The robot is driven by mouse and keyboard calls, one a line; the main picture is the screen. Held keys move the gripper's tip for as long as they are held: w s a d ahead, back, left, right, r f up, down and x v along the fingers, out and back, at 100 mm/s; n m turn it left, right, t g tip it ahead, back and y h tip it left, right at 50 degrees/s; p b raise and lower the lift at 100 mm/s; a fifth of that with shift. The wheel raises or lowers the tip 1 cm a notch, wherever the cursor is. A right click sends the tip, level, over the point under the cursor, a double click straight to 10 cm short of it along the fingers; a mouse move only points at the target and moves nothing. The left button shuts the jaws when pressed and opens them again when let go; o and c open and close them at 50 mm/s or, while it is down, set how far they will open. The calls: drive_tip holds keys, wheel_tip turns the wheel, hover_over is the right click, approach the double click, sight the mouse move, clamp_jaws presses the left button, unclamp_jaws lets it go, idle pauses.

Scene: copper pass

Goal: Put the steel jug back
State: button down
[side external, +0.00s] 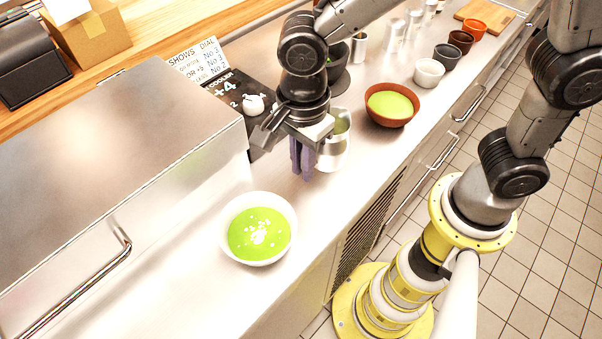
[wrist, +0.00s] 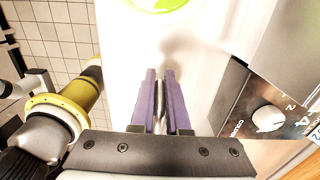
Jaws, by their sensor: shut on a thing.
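The steel jug (side external: 336,152) stands upright at or just above the counter in the side view, behind and right of my purple fingers; some green shows near its top. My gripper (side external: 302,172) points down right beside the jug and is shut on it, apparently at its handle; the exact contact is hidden.
A white bowl of green soup (side external: 259,234) with a pale garnish sits in front on the steel counter (side external: 190,275). A brown bowl of green soup (side external: 391,104) stands right of the jug. A cooler dial panel (side external: 236,98) and a big steel box (side external: 120,150) are at left. Small bowls and steel cups stand farther back.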

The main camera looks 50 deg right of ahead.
drive_tip(key=shift+w+f, duration=0.1)
drive_tip(key=shift+f, duration=1.6)
drive_tip(key=shift+f, duration=0.15)
drive_tip(key=c, duration=0.9)
unclamp_jaws()
